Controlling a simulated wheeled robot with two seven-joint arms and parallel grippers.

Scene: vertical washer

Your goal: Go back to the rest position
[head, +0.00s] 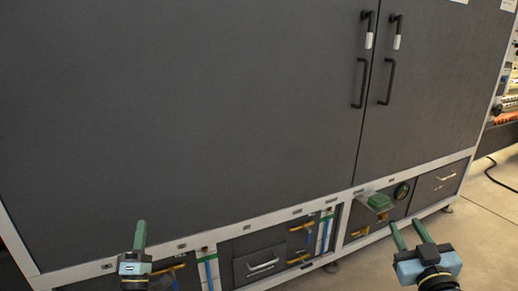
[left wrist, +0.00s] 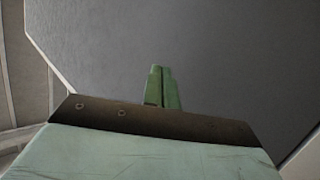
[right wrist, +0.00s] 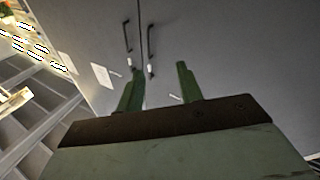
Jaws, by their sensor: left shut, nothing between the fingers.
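My left gripper (head: 140,236) is low at the left of the head view, in front of the washer. Its green fingers are together with nothing between them, as the left wrist view (left wrist: 162,86) also shows. My right gripper (head: 409,234) is at the lower right of the head view. Its two green fingers are apart and empty, and the right wrist view (right wrist: 160,85) shows a clear gap between them. The large dark grey washer cabinet (head: 200,110) fills most of the head view, with both doors closed.
Two black door handles (head: 361,83) and two upper latches with white tags stand near the door seam. Below are drawers (head: 262,263), blue pipes and a green-topped part (head: 376,201) in the light frame. Open floor (head: 485,240) lies at the right, with a black cable.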

